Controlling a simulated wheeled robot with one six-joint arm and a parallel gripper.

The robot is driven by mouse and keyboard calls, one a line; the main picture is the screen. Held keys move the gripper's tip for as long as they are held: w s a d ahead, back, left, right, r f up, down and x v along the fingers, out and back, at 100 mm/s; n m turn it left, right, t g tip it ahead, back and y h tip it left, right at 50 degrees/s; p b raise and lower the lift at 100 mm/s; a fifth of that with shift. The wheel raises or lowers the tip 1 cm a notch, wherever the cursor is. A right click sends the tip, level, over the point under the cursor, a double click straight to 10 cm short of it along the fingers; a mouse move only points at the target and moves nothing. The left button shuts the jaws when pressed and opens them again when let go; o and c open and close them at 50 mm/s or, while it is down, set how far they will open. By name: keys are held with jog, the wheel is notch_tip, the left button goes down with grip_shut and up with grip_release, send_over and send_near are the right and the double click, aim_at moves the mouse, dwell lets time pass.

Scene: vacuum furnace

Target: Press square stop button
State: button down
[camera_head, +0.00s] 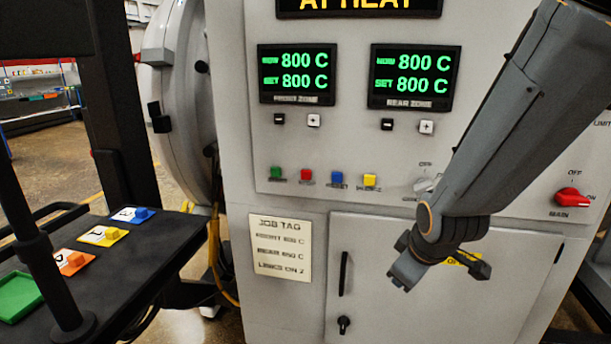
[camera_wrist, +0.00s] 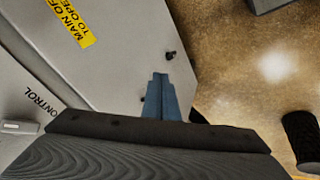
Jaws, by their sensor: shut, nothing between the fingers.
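My gripper (camera_head: 402,280) is below and to the right of the row, in front of the lower cabinet door, pointing down-left. In the wrist view, my gripper (camera_wrist: 161,92) has its fingers together and empty. The buttons do not show in the wrist view.
Two green displays (camera_head: 297,74) (camera_head: 415,78) read 800 C, with small plus and minus buttons below. A grey rotary knob (camera_head: 424,186) and a red main switch (camera_head: 572,197) are to the right. A dark table (camera_head: 150,240) with coloured trays stands left.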

aim_at(306, 175)
jog(key=w+a+r+n+t+y, duration=0.5)
jog(key=w+a+n, duration=0.4)
jog(key=a+n, duration=0.4)
jog(key=a+r+n+t+y+b, duration=0.1)
jog(key=a+r+n+t+y, duration=0.1)
jog(key=a+r+n+y, duration=0.2)
jog(key=a+r+n, duration=0.3)
jog(key=a+n, duration=0.3)
jog(key=n, duration=0.3)
jog(key=shift+w+r+y, duration=0.3)
jog(key=shift+w, duration=0.05)
jog(key=shift+w+d+b, duration=0.15)
jog(key=shift+w+d, duration=0.05)
jog(key=shift+w, duration=1.25)
jog(key=shift+w+d+b, duration=0.1)
jog(key=shift+w+d, duration=0.15)
jog(key=shift+w, duration=1.25)
jog(key=shift+w+d+b, duration=0.15)
jog(key=shift+w+d, duration=0.05)
jog(key=shift+w, duration=1.25)
jog(key=shift+w, duration=0.15)
jog(key=shift+w+b, duration=0.25)
jog(key=shift+b, duration=0.2)
